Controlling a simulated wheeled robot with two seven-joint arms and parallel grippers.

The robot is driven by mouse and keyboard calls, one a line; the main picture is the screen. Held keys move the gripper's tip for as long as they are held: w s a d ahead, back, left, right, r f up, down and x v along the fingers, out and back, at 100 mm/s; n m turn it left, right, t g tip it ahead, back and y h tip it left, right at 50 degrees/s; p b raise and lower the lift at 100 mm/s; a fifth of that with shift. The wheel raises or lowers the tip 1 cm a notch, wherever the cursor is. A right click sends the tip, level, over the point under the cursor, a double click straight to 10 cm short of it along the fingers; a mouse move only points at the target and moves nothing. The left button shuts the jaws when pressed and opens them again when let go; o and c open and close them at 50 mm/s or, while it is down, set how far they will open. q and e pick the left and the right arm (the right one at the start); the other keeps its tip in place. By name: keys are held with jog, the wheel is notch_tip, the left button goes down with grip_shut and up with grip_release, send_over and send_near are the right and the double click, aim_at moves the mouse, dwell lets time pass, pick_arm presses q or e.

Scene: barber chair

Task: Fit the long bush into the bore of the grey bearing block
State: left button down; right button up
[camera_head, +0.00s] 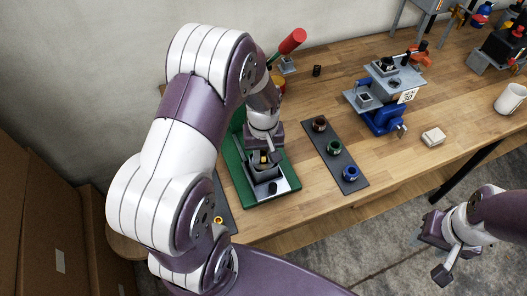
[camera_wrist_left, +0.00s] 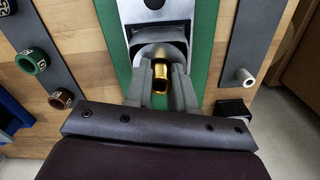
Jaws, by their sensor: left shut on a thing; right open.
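A gold-coloured bush (camera_wrist_left: 160,82) is gripped between the grey fingers of my left gripper (camera_wrist_left: 162,95). In the head view its gold colour shows small between the fingers of my left gripper (camera_head: 264,160), over the base of the green press. A light grey rounded part (camera_wrist_left: 158,48), which may be the grey bearing block, lies just beyond the bush; its bore is mostly hidden. I cannot tell whether the bush touches or enters it. My right gripper (camera_head: 437,252) is open and empty, off the table's front edge over the floor.
The green press (camera_head: 241,170) has a red-handled lever (camera_head: 292,41). A dark mat (camera_head: 321,146) holds brown, green and blue rings. A blue vise (camera_head: 381,118) with grey plates stands right. A white block (camera_head: 433,136) and mug (camera_head: 510,98) are farther right.

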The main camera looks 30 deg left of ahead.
aim_at(263, 153)
pick_arm(q)
jog(key=shift+s+f, duration=0.1)
jog(key=shift+f, duration=0.05)
jog(key=shift+s+d+f+b, duration=0.15)
jog(key=shift+s+f+b, duration=0.25)
jog(key=shift+f, duration=0.1)
jog(key=c, duration=0.9)
grip_release()
jog(key=shift+s, duration=0.15)
jog(key=shift+c, duration=0.2)
jog(key=shift+d+f, duration=0.1)
jog(key=shift+d, duration=0.15)
jog(key=r, duration=0.2)
jog(key=w+r, duration=0.1)
jog(key=a+r, duration=0.1)
jog(key=r, duration=0.1)
jog(key=shift+w+r, duration=0.2)
jog(key=shift+r, duration=0.1)
notch_tip(263, 153, up, 7)
jog(key=s+d+f+m+t, duration=0.1)
jog(key=s+d+f+m, duration=0.2)
jog(key=s+d+m, duration=0.2)
jog(key=s+m, duration=0.2)
jog(key=s, duration=0.2)
jog(key=shift+d, duration=0.25)
jog(key=shift+f, duration=0.1)
